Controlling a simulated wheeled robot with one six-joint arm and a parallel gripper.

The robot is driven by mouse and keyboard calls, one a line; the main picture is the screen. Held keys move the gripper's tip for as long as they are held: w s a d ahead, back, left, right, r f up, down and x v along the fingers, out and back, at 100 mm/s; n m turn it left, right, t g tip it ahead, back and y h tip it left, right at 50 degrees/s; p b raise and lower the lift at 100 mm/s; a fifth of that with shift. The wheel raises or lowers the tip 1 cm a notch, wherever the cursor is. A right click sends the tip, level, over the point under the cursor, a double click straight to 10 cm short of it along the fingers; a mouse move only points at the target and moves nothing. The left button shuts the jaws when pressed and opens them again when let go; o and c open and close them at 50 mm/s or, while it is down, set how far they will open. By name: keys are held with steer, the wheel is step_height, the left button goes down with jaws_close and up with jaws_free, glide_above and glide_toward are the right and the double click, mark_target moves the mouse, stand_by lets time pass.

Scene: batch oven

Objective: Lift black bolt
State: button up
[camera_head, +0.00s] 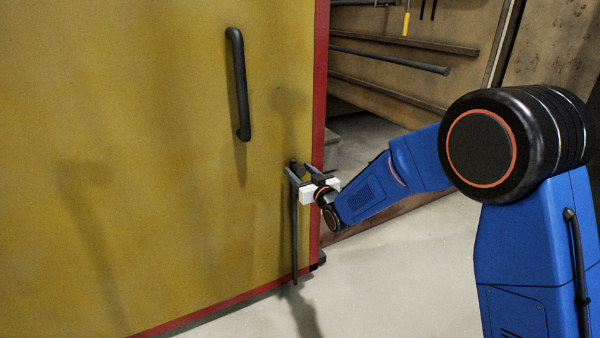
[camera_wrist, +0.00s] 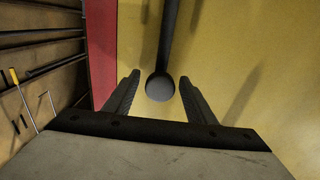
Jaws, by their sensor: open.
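The black bolt (camera_head: 295,240) is a thin upright rod near the right edge of the yellow door (camera_head: 150,130), reaching down to about the door's bottom edge. My gripper (camera_head: 297,169) is at the bolt's upper end, with its jaws apart. In the wrist view, the bolt (camera_wrist: 169,38) runs up the picture and its round end shows between the two fingers of my gripper (camera_wrist: 159,79). A gap shows on the left finger's side; the right finger looks close to the round end. I cannot tell whether it touches.
A black door handle (camera_head: 239,85) is fixed higher on the door, left of my gripper. Right of the door's red edge (camera_head: 319,100) are wooden boards with black bars (camera_head: 390,60) and a yellow-handled tool (camera_head: 406,24). The pale floor (camera_head: 410,290) in front is clear.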

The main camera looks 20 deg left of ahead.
steer(key=shift+c, duration=0.4)
jaws_close()
steer(key=shift+r, duration=2.8)
steer(key=shift+o, duration=0.4)
jaws_free()
steer(key=v, duration=1.7)
steer(key=shift+s, duration=0.2)
steer(key=shift+d, duration=0.1)
